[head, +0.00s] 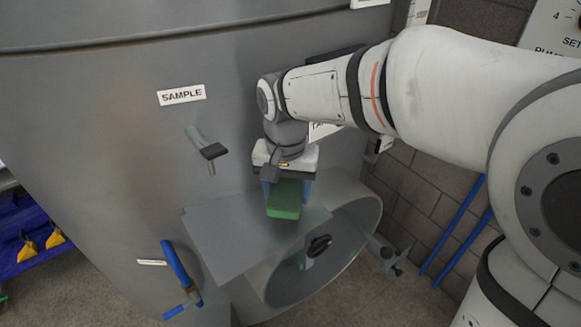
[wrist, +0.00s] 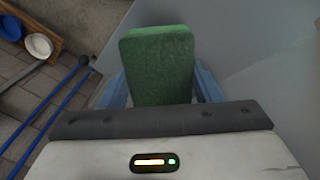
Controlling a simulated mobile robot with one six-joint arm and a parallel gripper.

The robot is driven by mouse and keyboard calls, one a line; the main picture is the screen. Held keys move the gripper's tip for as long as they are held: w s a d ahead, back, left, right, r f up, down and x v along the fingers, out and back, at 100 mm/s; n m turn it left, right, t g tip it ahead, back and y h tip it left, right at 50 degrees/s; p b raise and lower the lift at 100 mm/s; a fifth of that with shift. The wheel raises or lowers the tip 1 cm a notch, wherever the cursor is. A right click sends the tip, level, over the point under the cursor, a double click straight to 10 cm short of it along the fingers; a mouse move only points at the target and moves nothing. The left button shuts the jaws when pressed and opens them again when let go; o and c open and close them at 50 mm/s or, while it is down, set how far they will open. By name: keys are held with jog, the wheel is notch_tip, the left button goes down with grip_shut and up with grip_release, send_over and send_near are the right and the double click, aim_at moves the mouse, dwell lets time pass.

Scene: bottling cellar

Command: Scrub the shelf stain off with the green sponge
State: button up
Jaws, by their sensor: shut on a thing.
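My gripper (head: 288,186) is shut on the green sponge (head: 284,199), just above or on the grey shelf (head: 225,238) fixed to the tank. In the wrist view the sponge (wrist: 158,62) sits between my two blue fingers. I cannot tell from these views whether the sponge touches the shelf. No stain shows on the visible part of the shelf; the sponge and gripper cover part of it.
A large grey tank (head: 100,130) stands behind the shelf, with a SAMPLE label (head: 181,95) and a small tap (head: 208,148). A round manway (head: 350,235) opens below the shelf. A blue-handled valve (head: 179,272) is at lower left. Blue poles (head: 453,230) lean at right.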

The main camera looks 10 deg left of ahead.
jog(key=shift+r+p, duration=1.25)
jog(key=shift+r, duration=0.8)
jog(key=shift+f, duration=0.1)
